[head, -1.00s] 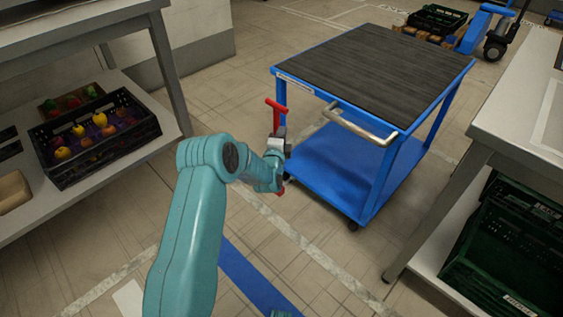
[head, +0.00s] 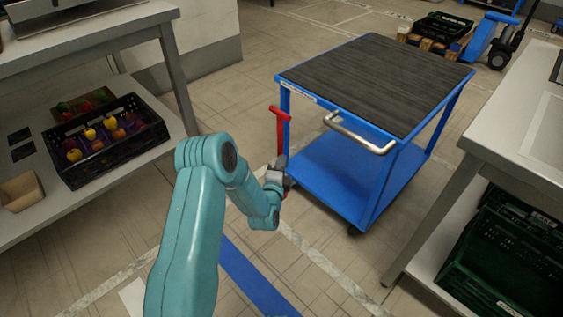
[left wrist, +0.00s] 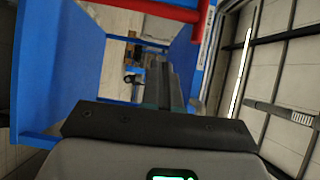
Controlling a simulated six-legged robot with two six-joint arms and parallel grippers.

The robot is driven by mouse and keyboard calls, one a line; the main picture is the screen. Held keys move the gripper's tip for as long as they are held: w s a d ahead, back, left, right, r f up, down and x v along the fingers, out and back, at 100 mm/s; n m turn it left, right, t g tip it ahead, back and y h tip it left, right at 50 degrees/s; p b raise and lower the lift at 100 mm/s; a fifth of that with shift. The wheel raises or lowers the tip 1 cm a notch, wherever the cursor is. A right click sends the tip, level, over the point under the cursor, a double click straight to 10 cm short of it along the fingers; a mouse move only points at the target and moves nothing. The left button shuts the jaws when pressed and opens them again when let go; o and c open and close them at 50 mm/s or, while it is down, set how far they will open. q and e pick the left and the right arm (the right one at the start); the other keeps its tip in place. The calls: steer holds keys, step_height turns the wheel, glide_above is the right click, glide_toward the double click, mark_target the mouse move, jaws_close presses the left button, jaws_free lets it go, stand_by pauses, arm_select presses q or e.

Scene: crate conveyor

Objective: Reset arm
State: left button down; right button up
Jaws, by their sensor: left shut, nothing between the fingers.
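My left arm reaches up from the bottom of the head view, bent at the elbow. Its left gripper (head: 282,163) is shut and empty, low beside the near left corner of the blue cart (head: 340,182). A red T-shaped handle (head: 281,126) stands upright at that corner, just above the gripper in the picture. In the left wrist view the shut dark fingers (left wrist: 165,85) point toward the cart's blue frame, and the red handle (left wrist: 202,20) crosses the top. The fingers appear apart from it. My right gripper is not in view.
A shelf table at left holds a black crate of fruit (head: 66,172) and a small cardboard box (head: 17,193). A white table (head: 515,135) with green crates (head: 520,240) below stands at right. A pallet truck (head: 488,42) is at the back. Floor between is clear.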

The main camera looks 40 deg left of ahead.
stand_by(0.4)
arm_select(q)
steer(key=w+d+m+h, duration=0.2)
steer(key=d+h, duration=0.2)
steer(key=d, duration=0.8)
steer(key=s+d+f+n+g+h, duration=0.35)
steer(key=s+d+f, duration=0.25)
steer(key=d+f, duration=0.3)
steer(key=s+d+f+n+g+h, duration=0.2)
steer(key=s+d+n+g, duration=0.2)
steer(key=s, duration=0.4)
steer(key=s+d+f+n+g+h, duration=0.1)
steer(key=s+d+f+n+g, duration=0.2)
steer(key=s, duration=0.4)
steer(key=s+d+f+n+g+h, duration=0.1)
steer(key=s+d+n+g+h, duration=0.1)
steer(key=s+d+n+g, duration=0.45)
step_height(320, 180, up, 32)
steer(key=s+a+m+t+p, duration=0.1)
steer(key=s+p, duration=0.1)
steer(key=p, duration=2.9)
steer(key=shift+s+a+f+t+p, duration=0.15)
steer(key=shift+s+a+t+p, duration=0.15)
steer(key=shift+a, duration=0.1)
